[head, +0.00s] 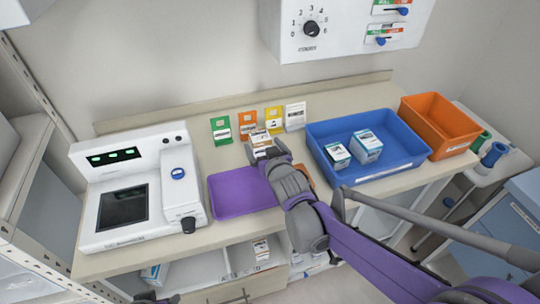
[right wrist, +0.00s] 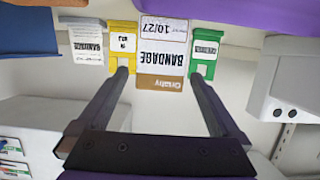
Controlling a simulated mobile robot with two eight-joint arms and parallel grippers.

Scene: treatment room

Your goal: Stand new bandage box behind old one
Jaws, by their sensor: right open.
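A white bandage box (head: 259,137) with a brown band is at the back of the counter, in front of the small signs. In the right wrist view the box (right wrist: 162,45) appears upside down, marked BANDAGE and 10/27. My right gripper (head: 266,149) is open, its two fingers (right wrist: 160,75) apart with the box between or just beyond their tips; contact cannot be told. A second box directly behind or in front of it cannot be made out. Two more boxes, a smaller one (head: 337,153) and a larger one (head: 366,146), stand in the blue bin (head: 400,178). A dark part at the bottom left may be my left gripper (head: 154,298).
Green (head: 221,130), orange (head: 247,124), yellow (head: 274,119) and white BANDAGE (right wrist: 85,45) signs line the back. A purple tray (head: 235,195) lies left of my right arm. A white device (head: 140,190) fills the left; an orange bin (head: 438,125) stands right.

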